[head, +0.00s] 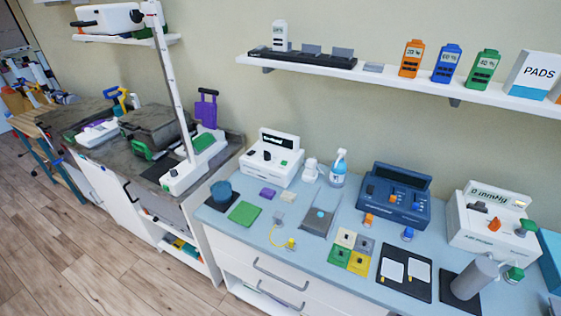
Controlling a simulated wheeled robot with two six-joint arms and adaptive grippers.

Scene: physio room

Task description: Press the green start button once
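Small green parts show on two white devices, and I cannot read a start label on either. One is a small green square (284,163) on the sloped front of the left white device (275,172), beside a dark knob. The other is a green piece (527,227) at the right end of the right white device (482,238), which also carries an orange knob (495,224). Whether either one is pressed is too small to tell. Neither of my grippers shows in the head view.
The blue counter (230,240) also holds a dark blue device (395,195), a spray bottle (339,170), coloured square pads (345,238) and a grey cylinder (474,278) at front right. A wall shelf (400,78) with coloured packs overhangs the back.

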